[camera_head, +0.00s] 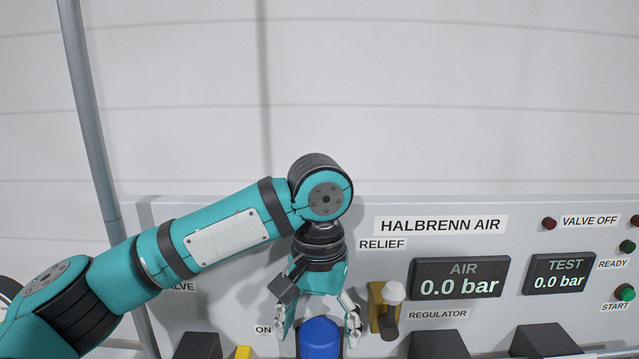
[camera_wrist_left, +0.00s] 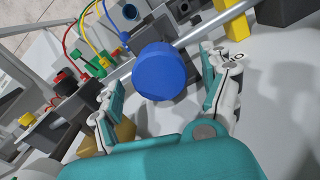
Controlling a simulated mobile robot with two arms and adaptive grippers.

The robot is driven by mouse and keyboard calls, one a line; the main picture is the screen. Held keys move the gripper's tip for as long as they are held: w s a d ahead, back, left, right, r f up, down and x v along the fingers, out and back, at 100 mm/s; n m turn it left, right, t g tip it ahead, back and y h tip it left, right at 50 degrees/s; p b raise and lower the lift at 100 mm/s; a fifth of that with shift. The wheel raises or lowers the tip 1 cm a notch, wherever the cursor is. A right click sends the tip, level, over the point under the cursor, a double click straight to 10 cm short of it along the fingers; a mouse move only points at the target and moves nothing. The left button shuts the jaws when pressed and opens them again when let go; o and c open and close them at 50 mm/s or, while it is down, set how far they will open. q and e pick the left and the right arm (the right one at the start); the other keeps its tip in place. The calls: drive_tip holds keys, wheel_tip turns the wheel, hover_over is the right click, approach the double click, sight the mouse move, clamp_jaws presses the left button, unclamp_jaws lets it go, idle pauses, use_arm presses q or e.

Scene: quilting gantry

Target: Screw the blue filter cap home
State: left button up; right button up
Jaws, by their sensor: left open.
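The blue filter cap (camera_head: 320,338) is at the bottom middle of the head view, in front of the grey panel. In the left wrist view the blue cap (camera_wrist_left: 162,73) shows as a round faceted knob, whole and unobstructed. My left gripper (camera_head: 318,325) points down over the cap, with one finger on either side. In the left wrist view my left gripper (camera_wrist_left: 167,82) is open, and gaps show between the cap and both fingers. How far the cap is screwed in cannot be told. My right gripper is not in view.
The panel (camera_head: 450,233) carries an AIR display (camera_head: 459,285) and a TEST display (camera_head: 559,275), both at 0.0 bar. A grey pipe (camera_wrist_left: 190,40) and coloured hoses run close to the cap.

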use_arm(q)
drive_tip(key=n, duration=1.2)
drive_tip(key=c, duration=1.5)
drive_tip(key=m, duration=0.3)
drive_tip(key=shift+m, duration=0.3)
drive_tip(key=m, duration=0.3)
drive_tip(key=shift+m, duration=0.4)
drive_tip(key=m, duration=0.3)
drive_tip(key=shift+f+m, duration=0.1)
drive_tip(key=shift+m, duration=0.3)
